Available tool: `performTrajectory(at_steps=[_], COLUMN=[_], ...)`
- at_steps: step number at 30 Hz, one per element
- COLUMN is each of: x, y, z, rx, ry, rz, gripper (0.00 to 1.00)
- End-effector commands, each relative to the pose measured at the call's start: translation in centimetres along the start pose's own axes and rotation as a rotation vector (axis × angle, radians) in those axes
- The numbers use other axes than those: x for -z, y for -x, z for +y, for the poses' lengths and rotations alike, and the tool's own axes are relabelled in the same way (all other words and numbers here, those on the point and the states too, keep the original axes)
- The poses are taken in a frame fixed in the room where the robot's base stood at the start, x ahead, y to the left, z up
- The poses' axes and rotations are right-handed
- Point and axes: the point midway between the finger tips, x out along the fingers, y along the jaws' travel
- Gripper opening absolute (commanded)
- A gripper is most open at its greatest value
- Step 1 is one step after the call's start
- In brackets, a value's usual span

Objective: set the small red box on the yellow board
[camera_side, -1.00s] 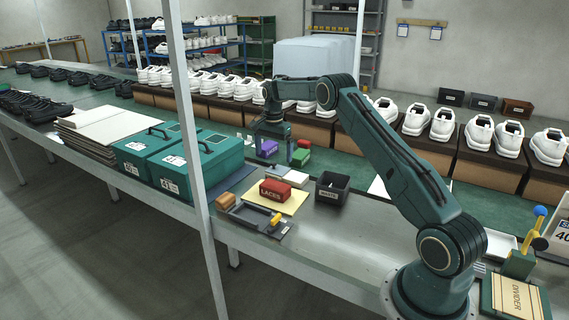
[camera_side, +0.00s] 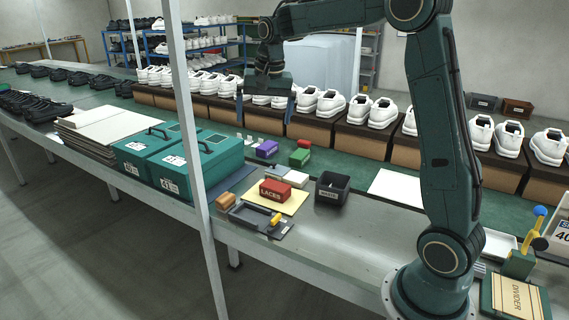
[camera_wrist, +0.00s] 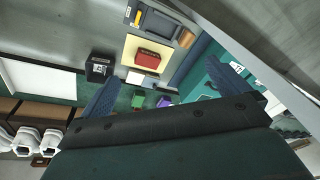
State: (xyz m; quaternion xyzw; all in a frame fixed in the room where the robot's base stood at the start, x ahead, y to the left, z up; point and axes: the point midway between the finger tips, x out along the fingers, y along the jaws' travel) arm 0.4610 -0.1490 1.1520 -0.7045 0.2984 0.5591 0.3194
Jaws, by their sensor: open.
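A red box marked LACES (camera_side: 275,190) sits on the yellow board (camera_side: 292,208) in the side view. In the wrist view the red box (camera_wrist: 148,60) also lies within the yellow board (camera_wrist: 131,52). Another, smaller red block (camera_side: 304,144) is by a green block (camera_side: 299,158) farther back; I cannot tell whether it rests on it or behind it. My gripper (camera_side: 264,113) is open and empty, raised above the green belt, up and behind the board. Its two fingers (camera_wrist: 168,75) are spread wide in the wrist view.
A purple block (camera_side: 266,149) lies left of the green one. A black bin (camera_side: 332,187) stands right of the board, a grey tray (camera_side: 252,216) in front, and teal cases (camera_side: 195,165) to the left. White shoes on brown boxes (camera_side: 315,130) line the back.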

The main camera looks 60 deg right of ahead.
Motion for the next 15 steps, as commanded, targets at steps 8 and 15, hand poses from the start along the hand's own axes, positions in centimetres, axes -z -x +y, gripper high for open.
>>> performTrajectory(at_steps=[8, 15], x=[-6.8, -12.7], y=[4.6, 7.0], z=[1.1, 3.1], rx=[0.048, 0.085], ry=[0.198, 0.367], rz=[0.048, 0.09], gripper=[1.0, 1.0])
